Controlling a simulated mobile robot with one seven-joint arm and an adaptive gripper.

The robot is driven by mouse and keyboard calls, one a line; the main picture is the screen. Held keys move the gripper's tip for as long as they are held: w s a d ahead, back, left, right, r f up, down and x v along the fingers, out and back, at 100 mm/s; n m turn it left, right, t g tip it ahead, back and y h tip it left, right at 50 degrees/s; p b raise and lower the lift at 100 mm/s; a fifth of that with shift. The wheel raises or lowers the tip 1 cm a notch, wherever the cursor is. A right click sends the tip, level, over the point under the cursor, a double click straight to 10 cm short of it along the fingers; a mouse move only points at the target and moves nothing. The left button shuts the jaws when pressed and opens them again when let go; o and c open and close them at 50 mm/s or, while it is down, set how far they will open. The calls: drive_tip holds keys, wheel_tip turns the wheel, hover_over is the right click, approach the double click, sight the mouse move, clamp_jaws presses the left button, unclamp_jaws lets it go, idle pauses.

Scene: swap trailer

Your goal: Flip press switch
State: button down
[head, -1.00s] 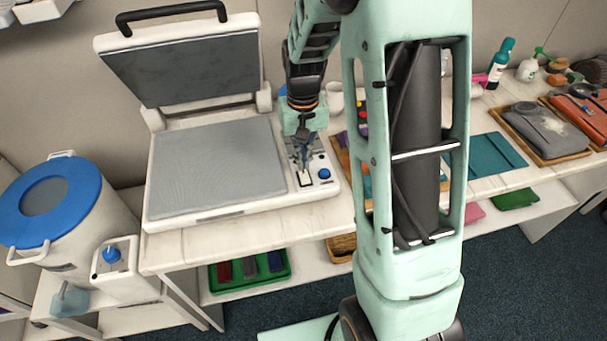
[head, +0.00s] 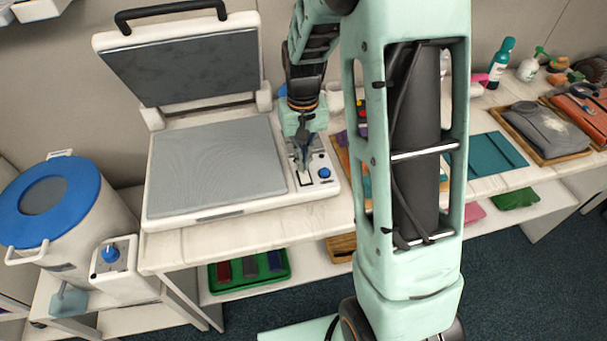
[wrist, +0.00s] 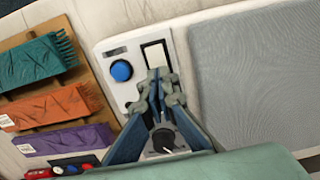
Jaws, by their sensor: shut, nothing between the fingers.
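The press (head: 160,221) stands on the bench with its padded lid (head: 185,70) raised and its grey bed (head: 215,165) bare. On the right of its base is a control panel with a white rocker switch in a dark frame (head: 306,181) and a blue knob (head: 324,173). The wrist view shows the switch (wrist: 156,53), the blue knob (wrist: 121,71) and a dark dial (wrist: 165,141). My gripper (head: 303,168) is shut and empty, pointing down over the panel. Its fingertips (wrist: 160,79) are at the switch's near end and partly cover it; I cannot tell whether they touch.
A wooden rack with teal (wrist: 35,63), orange (wrist: 45,108) and purple (wrist: 65,142) fringed pieces lies beside the panel. A white drum with a blue lid (head: 75,195) stands left of the press. Trays with bags (head: 545,130) lie farther right.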

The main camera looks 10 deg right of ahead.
drive_tip(key=shift+f+b, duration=0.6)
drive_tip(key=shift+f, duration=0.25)
drive_tip(key=shift+r, duration=0.15)
drive_tip(key=shift+r+p, duration=2.55)
drive_tip(key=shift+r, duration=0.9)
